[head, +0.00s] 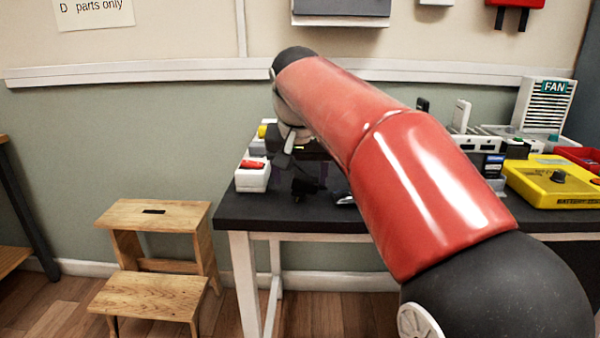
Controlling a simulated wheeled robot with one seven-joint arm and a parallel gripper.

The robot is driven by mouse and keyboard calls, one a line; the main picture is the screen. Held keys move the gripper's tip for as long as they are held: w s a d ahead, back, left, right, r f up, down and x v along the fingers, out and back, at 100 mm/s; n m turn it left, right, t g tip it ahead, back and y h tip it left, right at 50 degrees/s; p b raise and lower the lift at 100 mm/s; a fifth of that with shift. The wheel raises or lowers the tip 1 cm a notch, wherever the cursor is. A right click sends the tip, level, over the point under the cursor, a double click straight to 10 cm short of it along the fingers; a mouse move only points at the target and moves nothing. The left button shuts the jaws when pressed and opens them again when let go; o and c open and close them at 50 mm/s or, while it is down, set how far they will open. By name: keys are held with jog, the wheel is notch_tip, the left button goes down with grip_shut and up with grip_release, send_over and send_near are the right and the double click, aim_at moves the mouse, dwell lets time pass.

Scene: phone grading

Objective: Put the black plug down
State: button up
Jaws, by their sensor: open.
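My gripper (299,172) is over the left part of the dark table (335,222), pointing down, and is open. My red arm hides part of it. A small black thing that looks like the black plug (303,188) is at the tabletop, low between or just under the fingers. It is dark on dark, so I cannot tell whether it still touches a finger.
A white box with a red thing (252,164) stands left of my gripper. A silvery item (344,198) lies close on its right. A yellow device (555,182), a FAN unit (545,104) and a red bin are at right. A wooden step stool (150,285) stands on the floor.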

jog(key=shift+r, duration=0.4)
jog(key=p+v, duration=0.3)
jog(key=v, duration=0.9)
jog(key=shift+r, duration=0.25)
jog(key=s+d+f, duration=1.4)
jog(key=f, duration=0.1)
jog(key=s+d+f+t, duration=0.1)
jog(key=s+f, duration=0.6)
jog(key=f, duration=0.4)
jog(key=shift+s+d, duration=0.2)
jog(key=shift+d, duration=0.2)
